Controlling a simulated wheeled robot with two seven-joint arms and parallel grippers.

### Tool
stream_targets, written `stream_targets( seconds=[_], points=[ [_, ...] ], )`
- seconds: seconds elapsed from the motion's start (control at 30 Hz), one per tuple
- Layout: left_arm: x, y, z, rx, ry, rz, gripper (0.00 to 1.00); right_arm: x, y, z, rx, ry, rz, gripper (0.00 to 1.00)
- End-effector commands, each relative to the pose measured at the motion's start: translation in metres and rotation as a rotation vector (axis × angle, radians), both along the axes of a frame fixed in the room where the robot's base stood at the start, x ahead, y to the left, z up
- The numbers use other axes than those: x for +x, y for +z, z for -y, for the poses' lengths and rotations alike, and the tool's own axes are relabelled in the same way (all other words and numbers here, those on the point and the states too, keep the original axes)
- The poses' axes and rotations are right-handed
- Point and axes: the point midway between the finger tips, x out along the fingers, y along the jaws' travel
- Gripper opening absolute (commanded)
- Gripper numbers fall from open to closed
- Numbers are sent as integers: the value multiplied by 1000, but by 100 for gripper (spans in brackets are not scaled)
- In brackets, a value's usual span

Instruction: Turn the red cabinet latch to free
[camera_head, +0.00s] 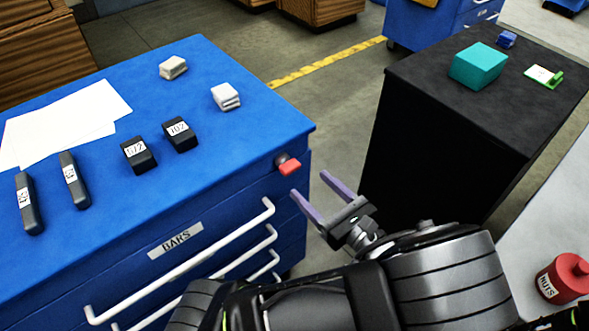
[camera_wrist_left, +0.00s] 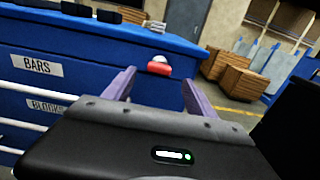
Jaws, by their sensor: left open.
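The red cabinet latch (camera_head: 288,166) sits on a round grey mount near the top right corner of the blue cabinet's (camera_head: 220,215) drawer front. It also shows in the left wrist view (camera_wrist_left: 159,70), ahead of the fingers and between them in the picture. My left gripper (camera_head: 316,193) is open, with two purple fingers pointing toward the latch. The fingers are apart from the latch, a short way to its lower right in the head view. Nothing is between the fingers. My right gripper does not show in either view.
The cabinet top holds papers (camera_head: 75,120), several dark labelled bars and two light blocks. White drawer handles (camera_head: 185,262) stick out below the latch. A black cabinet (camera_head: 440,130) with a teal box (camera_head: 478,66) stands at right. Floor shows between the cabinets.

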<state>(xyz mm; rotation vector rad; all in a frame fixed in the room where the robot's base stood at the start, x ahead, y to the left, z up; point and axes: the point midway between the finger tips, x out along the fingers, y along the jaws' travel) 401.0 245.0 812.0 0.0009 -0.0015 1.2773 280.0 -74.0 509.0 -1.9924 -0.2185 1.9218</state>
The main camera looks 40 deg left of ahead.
Motion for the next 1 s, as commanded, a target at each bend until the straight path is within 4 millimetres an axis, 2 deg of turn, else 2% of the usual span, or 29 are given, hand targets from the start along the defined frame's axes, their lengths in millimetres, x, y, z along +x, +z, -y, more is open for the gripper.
stream_targets(
  seconds=[0.33, 0.5, 0.83, 1.0],
  points=[
    [13, 0, -48, 2, 4, -2, 65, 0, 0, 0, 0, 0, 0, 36],
    [19, -1, -65, -1, 2, 0, 65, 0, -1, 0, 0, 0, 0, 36],
    [20, -1, -69, -2, 1, -1, 65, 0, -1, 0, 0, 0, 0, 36],
    [20, -1, -69, -2, 1, -1, 52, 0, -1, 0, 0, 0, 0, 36]
  ],
)
